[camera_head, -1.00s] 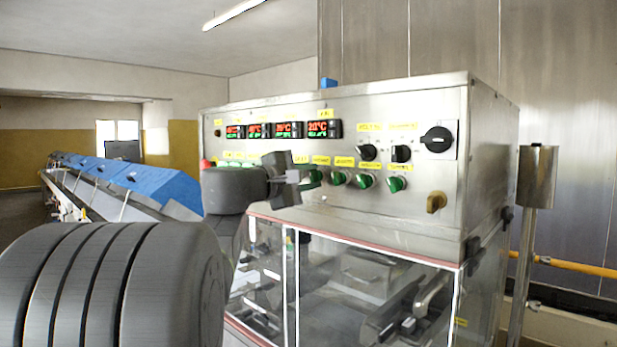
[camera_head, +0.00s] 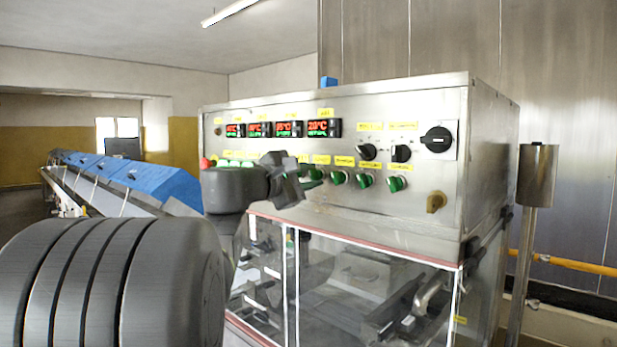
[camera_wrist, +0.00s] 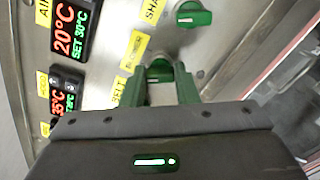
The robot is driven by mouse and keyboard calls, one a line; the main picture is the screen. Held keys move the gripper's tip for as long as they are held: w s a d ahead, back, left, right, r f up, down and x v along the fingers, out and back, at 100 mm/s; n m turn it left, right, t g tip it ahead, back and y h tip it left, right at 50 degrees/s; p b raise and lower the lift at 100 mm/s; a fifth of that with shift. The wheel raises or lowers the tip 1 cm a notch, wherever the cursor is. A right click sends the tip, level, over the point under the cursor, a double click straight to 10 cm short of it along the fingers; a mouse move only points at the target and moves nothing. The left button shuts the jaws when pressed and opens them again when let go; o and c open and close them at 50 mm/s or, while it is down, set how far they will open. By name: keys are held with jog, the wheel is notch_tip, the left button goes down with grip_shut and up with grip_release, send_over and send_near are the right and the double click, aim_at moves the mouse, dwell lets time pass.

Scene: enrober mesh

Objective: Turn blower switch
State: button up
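Several green rotary switches (camera_head: 338,177) sit in a row on the steel control panel, each with a yellow label above it. My gripper (camera_head: 298,181) is at the left part of this row and hides some of the switches. In the wrist view the two fingers of my gripper (camera_wrist: 160,90) are apart, with a green switch (camera_wrist: 159,71) between or just beyond their tips. Contact cannot be made out. Another green switch (camera_wrist: 193,15) is above it in the wrist view, beside a label beginning "SHA".
Red and green temperature displays (camera_head: 324,128) are above the switches, with black knobs (camera_head: 401,153) and a large black rotary switch (camera_head: 438,139) to their right. A clear-walled machine housing (camera_head: 375,275) is below. A metal post (camera_head: 536,180) stands at the right.

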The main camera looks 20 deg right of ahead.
jog(key=o, duration=0.4)
jog(key=shift+o, duration=0.2)
jog(key=b+v, duration=0.3)
jog(key=v, duration=1)
jog(key=shift+a, duration=0.35)
jog(key=shift+s, duration=0.1)
jog(key=p+x, duration=0.3)
jog(key=x, duration=1)
jog(key=shift+d, duration=0.4)
jog(key=shift+a, duration=0.1)
